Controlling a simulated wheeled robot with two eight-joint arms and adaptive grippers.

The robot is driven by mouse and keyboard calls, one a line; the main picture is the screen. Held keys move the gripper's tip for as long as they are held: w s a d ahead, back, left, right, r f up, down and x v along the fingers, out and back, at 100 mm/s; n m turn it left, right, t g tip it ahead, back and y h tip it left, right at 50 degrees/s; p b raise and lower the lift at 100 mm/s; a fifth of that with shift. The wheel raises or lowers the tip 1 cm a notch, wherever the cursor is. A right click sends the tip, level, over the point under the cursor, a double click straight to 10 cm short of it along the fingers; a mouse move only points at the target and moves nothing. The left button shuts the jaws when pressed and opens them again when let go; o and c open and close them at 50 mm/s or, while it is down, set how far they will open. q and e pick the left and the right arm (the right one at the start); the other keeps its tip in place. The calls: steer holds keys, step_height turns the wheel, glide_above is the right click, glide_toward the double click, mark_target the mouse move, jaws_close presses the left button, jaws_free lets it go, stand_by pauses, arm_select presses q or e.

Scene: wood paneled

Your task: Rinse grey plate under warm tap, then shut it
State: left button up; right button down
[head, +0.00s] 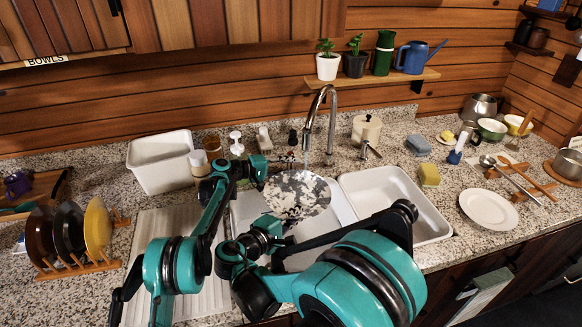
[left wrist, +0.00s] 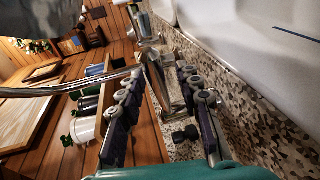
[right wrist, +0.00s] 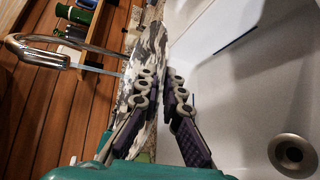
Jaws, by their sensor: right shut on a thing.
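The grey plate (head: 303,192), with a dark speckled pattern, is held tilted over the left sink basin, below the tap (head: 333,112). My right gripper (head: 282,222) is shut on its edge; the plate stands between the fingers in the right wrist view (right wrist: 152,65). A thin stream of water (right wrist: 98,71) runs from the spout towards the plate. My left gripper (head: 286,160) is by the tap's base. In the left wrist view its fingers (left wrist: 163,105) are apart, with a silver metal part of the tap (left wrist: 168,82) between them; contact is unclear.
The right basin (head: 398,203) is empty. A rack with several plates (head: 76,262) stands at left, beside a ribbed drainboard (head: 190,297). A white tub (head: 160,165) and bottles stand behind. A white plate (head: 489,209), yellow sponge (head: 429,175) and utensils lie right.

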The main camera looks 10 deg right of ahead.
arm_select(q)
steer(key=v, duration=1.2)
steer(key=shift+w, duration=0.15)
steer(key=c, duration=0.6)
steer(key=shift+s+d+f, duration=0.1)
steer(key=shift+s, duration=0.2)
jaws_close()
steer(key=s+g+y, duration=0.1)
steer(key=s+y, duration=0.5)
steer(key=w+d+r+m+t+y, duration=0.2)
steer(key=w+r+m, duration=0.2)
steer(key=r+m, duration=0.25)
steer(key=x, duration=0.9)
steer(key=shift+w+d+f, duration=0.15)
steer(key=shift+w+f, duration=0.1)
steer(key=shift+f, duration=0.05)
